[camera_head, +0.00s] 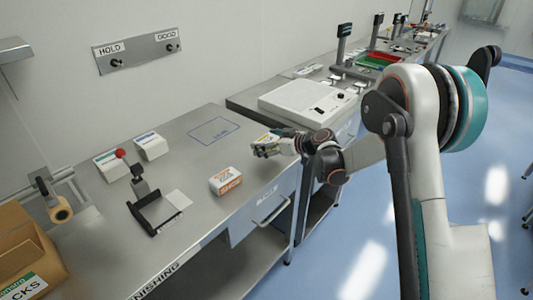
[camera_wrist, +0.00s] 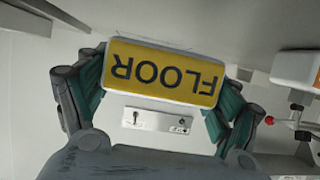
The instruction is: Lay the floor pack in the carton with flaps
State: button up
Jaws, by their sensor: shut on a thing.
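In the wrist view the floor pack (camera_wrist: 165,72) is a pale block with a yellow face reading FLOOR, seen upside down. My gripper (camera_wrist: 158,98) is shut on it, with a teal-padded finger at each side. In the head view my gripper (camera_head: 268,147) is above the right part of the steel bench; the pack there is small and mostly hidden by the fingers. The brown carton (camera_head: 22,238) stands at the lower left, far from my gripper and partly cut off by the frame. Its inside is not clearly visible.
An orange-and-white pack (camera_head: 226,181) lies on the bench (camera_head: 205,215) left of and below my gripper. A black stand (camera_head: 154,210), two white label boxes (camera_head: 151,146) and a tape roll (camera_head: 60,211) stand between gripper and carton. An outlined rectangle (camera_head: 213,131) is empty.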

jog(key=shift+f+b, duration=0.65)
jog(key=shift+f, duration=1.1)
jog(key=shift+f, duration=0.1)
jog(key=shift+f, duration=0.15)
jog(key=o, duration=1.1)
jog(key=shift+c, duration=0.2)
jog(key=p+v, duration=0.4)
jog(key=v, duration=1)
jog(key=shift+w, duration=0.25)
